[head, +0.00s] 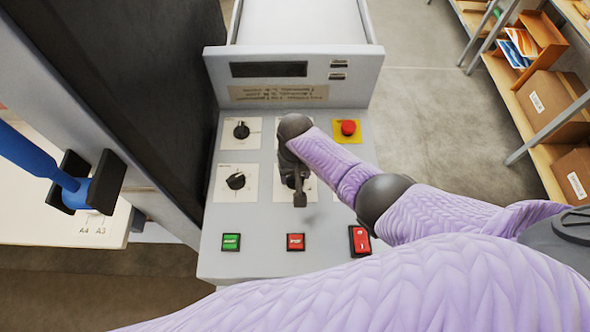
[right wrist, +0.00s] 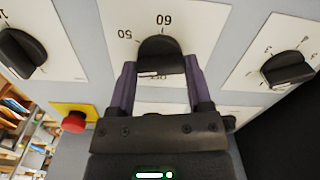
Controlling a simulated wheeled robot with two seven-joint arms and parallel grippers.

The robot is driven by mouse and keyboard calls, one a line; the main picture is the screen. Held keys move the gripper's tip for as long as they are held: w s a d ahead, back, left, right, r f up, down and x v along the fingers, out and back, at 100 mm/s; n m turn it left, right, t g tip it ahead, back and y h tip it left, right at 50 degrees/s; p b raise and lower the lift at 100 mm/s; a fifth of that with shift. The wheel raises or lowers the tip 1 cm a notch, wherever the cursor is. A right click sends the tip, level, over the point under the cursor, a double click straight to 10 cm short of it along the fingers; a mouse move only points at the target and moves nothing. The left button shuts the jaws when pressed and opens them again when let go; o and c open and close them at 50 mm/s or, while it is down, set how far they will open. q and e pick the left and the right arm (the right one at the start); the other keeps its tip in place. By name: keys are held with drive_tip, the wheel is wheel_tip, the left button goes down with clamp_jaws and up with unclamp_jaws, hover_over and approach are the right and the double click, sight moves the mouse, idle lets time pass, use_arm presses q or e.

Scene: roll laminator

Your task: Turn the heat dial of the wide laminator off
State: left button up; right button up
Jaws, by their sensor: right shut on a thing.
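The wide laminator's grey control panel (head: 265,215) fills the middle of the head view. My right gripper (head: 299,187) reaches down onto the middle dial of its lower row. In the right wrist view the gripper (right wrist: 160,80) has its two purple fingers shut on either side of this black dial (right wrist: 160,52). The numbers 50 and 60 show on the white plate around it; the rest of its scale is largely hidden by the gripper. I cannot read a heat label. My left gripper is not in view.
Other dials stand close by, at upper left (head: 241,130) and lower left (head: 236,181). A red emergency button (head: 348,128) is at upper right. Green (head: 231,242) and red (head: 296,242) buttons and a red switch (head: 360,240) line the front. Shelves (head: 545,85) stand at right.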

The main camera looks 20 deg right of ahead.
drive_tip(key=n, duration=0.3)
drive_tip(key=shift+n, duration=0.4)
drive_tip(key=n+p, duration=0.1)
drive_tip(key=n, duration=0.2)
drive_tip(key=shift+n, duration=0.3)
drive_tip(key=n, duration=0.4)
drive_tip(key=shift+n, duration=2)
drive_tip(key=o, duration=1.3)
drive_tip(key=shift+r, duration=0.1)
